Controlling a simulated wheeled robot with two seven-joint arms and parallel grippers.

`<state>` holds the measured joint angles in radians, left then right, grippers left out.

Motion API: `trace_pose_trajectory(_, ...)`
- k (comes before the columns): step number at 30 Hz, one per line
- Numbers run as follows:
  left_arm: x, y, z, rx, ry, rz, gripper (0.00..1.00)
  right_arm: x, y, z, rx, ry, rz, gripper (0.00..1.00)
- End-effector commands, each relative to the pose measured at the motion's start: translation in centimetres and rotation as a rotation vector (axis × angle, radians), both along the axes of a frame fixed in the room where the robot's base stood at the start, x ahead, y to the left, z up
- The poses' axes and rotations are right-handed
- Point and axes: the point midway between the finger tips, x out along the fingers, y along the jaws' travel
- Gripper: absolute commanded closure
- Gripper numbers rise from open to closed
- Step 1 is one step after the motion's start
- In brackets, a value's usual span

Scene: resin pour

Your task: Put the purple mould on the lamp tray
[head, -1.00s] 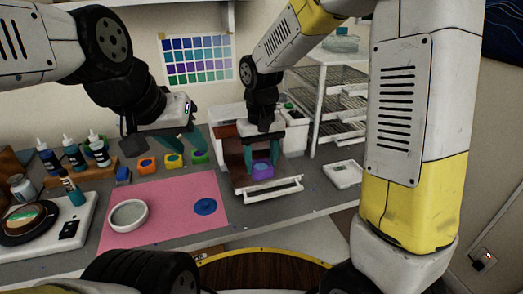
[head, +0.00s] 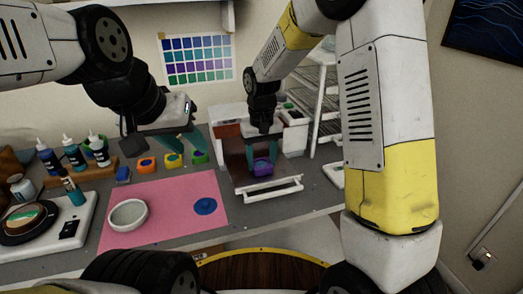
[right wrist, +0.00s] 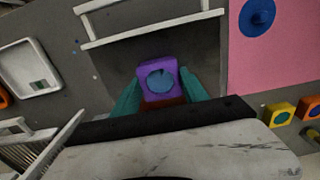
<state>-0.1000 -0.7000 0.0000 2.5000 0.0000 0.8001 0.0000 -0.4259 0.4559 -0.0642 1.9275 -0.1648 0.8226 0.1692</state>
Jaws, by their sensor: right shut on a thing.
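The purple mould (head: 262,167), a small block with a round blue fill, is between the fingers of my right gripper (head: 261,160). The right wrist view shows the mould (right wrist: 158,80) held between the two teal fingers of that gripper (right wrist: 160,92). The mould is over the dark lamp tray (right wrist: 115,62), behind its white front bar (head: 275,190). I cannot tell whether it touches the tray. The tray sticks out in front of the white lamp box (head: 228,113). My left gripper (head: 187,146) appears open and empty, above the back of the bench.
Orange (head: 147,165), yellow (head: 173,160) and green (head: 199,157) moulds stand left of the lamp box. A pink mat (head: 165,212) holds a grey-white bowl (head: 128,214) and a blue disc (head: 205,206). A wire rack stands close right of the lamp box.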

Motion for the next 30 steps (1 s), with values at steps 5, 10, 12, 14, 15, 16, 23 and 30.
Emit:
trace_pose_trajectory(5, 0.0, 0.0, 0.0, 0.000, 0.000, 0.000, 0.64, 0.0, 0.0, -0.3, 0.000, 0.001, 0.000, 0.30)
trace_pose_trajectory(10, 0.0, 0.0, 0.0, 0.000, 0.000, 0.000, 0.64, 0.0, 0.0, -0.3, 0.000, 0.001, 0.000, 0.26)
trace_pose_trajectory(12, 0.0, 0.0, 0.0, 0.000, 0.000, 0.000, 0.64, 0.0, 0.0, -0.3, 0.000, 0.001, 0.000, 0.26)
trace_pose_trajectory(14, 0.0, 0.0, 0.0, 0.000, 0.000, 0.000, 0.64, 0.0, 0.0, -0.2, 0.000, 0.001, 0.000, 0.26)
trace_pose_trajectory(15, 0.0, 0.0, 0.0, 0.000, 0.000, 0.000, 0.64, 0.0, 0.0, -0.2, 0.000, 0.000, 0.000, 0.26)
trace_pose_trajectory(16, 0.0, 0.0, 0.0, 0.000, 0.000, 0.000, 0.64, 0.0, 0.0, -0.1, 0.000, 0.000, 0.000, 0.26)
trace_pose_trajectory(23, 0.0, 0.0, 0.0, 0.000, 0.000, 0.000, 0.64, 0.1, 0.0, 3.2, 0.001, -0.004, -0.001, 0.26)
trace_pose_trajectory(30, 0.0, 0.0, 0.0, 0.000, 0.000, 0.000, 0.64, 0.1, 0.0, 8.4, 0.002, -0.004, 0.000, 0.26)
